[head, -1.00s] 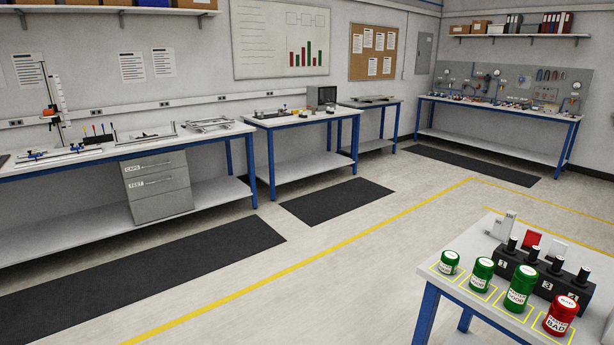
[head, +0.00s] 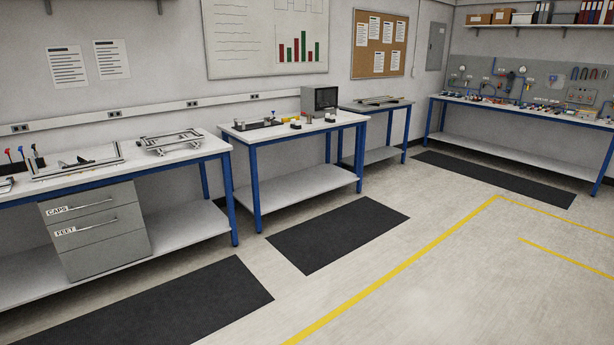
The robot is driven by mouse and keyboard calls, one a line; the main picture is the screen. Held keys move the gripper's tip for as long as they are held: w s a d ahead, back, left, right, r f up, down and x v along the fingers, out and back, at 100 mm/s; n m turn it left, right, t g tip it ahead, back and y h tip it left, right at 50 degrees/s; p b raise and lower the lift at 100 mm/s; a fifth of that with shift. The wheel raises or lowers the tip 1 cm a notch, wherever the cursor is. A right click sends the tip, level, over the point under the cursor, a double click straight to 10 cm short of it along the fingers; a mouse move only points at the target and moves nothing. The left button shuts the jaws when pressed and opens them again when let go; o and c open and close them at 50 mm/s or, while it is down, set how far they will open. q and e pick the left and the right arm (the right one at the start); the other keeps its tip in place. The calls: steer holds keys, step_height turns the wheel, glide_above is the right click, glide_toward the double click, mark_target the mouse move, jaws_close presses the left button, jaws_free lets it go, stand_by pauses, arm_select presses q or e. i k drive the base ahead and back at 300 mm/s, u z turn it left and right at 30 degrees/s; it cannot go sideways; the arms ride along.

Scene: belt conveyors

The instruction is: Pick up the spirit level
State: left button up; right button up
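I cannot make out the spirit level for certain. A small yellow item (head: 291,116) lies on the middle bench (head: 262,134), too small to identify. Long thin bars (head: 378,100) lie on the bench behind it to the right, also too small to name. Neither of my grippers is in view.
The left bench (head: 205,150) holds metal frames (head: 168,141) and stands over a grey drawer unit (head: 95,228). A grey box-shaped device (head: 320,101) stands on the middle bench. Dark mats (head: 338,233) lie before the benches. The floor (head: 470,290) at the right is clear.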

mark_target(285, 120)
steer(key=i, duration=5.3)
steer(key=u, duration=0.3)
